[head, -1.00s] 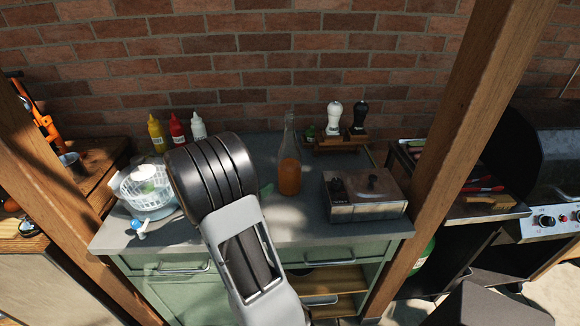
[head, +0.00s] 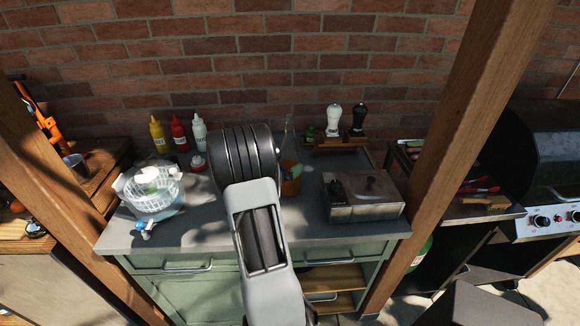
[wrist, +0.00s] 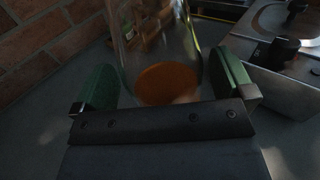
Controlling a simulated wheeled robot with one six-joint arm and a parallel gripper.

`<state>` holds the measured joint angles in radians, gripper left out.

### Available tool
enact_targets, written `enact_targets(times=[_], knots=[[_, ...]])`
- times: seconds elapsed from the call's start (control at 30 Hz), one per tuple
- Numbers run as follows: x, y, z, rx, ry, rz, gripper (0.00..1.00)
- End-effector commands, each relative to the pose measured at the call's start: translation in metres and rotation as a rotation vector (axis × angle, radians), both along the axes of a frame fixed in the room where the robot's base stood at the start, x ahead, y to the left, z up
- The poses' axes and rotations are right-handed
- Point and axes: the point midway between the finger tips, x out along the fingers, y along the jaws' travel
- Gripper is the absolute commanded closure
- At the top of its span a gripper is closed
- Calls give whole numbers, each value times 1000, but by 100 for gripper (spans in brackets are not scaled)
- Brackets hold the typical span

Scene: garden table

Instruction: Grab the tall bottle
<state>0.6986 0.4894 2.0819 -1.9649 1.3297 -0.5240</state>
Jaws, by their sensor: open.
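The tall bottle (head: 291,178) is clear glass with orange liquid in its lower part. It stands upright on the grey counter, partly hidden behind my arm in the head view. In the wrist view the bottle (wrist: 165,75) fills the middle, its top out of frame. My gripper (wrist: 170,85) is open, with one green pad to the left of the bottle and one to the right. The bottle is between the pads; a dark gap shows at the left, and I cannot tell whether the right pad touches it.
A metal box (head: 362,195) stands close to the right of the bottle. Behind are white and black mills (head: 334,118) on a wooden stand. Sauce bottles (head: 179,133) and a salad spinner (head: 153,190) are at the left. A brick wall (head: 230,60) closes the back.

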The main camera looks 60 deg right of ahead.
Motion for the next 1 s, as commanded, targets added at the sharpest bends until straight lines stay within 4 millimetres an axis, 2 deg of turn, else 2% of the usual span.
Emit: enact_targets(times=[0.13,0.37,1.0], knots=[[-2,-8,0,1,1,2,0],[-2,-8,-1,1,1,2,0],[-1,-8,-1,0,0,2,61]])
